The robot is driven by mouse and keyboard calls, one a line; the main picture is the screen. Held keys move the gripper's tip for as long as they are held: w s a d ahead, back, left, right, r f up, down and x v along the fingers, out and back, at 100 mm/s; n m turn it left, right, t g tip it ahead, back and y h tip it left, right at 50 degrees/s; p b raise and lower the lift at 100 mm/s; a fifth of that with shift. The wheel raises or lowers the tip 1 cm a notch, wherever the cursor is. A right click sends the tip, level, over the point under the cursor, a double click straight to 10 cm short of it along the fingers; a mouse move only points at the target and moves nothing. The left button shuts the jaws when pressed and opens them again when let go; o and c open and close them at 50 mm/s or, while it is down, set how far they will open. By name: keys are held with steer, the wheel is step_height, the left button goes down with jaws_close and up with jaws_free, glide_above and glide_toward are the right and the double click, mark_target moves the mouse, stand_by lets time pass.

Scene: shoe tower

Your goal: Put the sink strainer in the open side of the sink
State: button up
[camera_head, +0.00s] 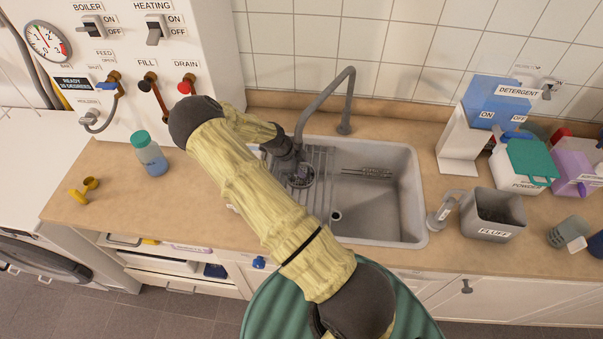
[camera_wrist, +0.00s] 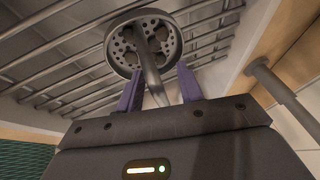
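The sink strainer (camera_head: 301,177), a grey perforated disc with a handle, is at the drying rack (camera_head: 322,165) over the left side of the sink. The wrist view shows its disc (camera_wrist: 122,42) in front of the rack bars, with the handle pointing back between my gripper's purple fingers (camera_wrist: 160,90). My gripper (camera_head: 293,165) is at the strainer. Its fingers stand apart on either side of the handle, with visible gaps. The contact between strainer and rack is hard to make out. The grey sink (camera_head: 411,190) is open on the right, where its basin is empty.
The grey faucet (camera_head: 345,110) rises behind the sink, close to my gripper. The FLUFF bin (camera_head: 494,225) stands right of the sink, near the detergent holder (camera_head: 462,135) and powder box (camera_head: 525,165). A bottle (camera_head: 150,155) and yellow piece (camera_head: 83,189) are left.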

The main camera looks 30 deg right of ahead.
steer(key=shift+w+a, duration=0.1)
steer(key=c, duration=0.3)
jaws_close()
steer(key=shift+r, duration=0.1)
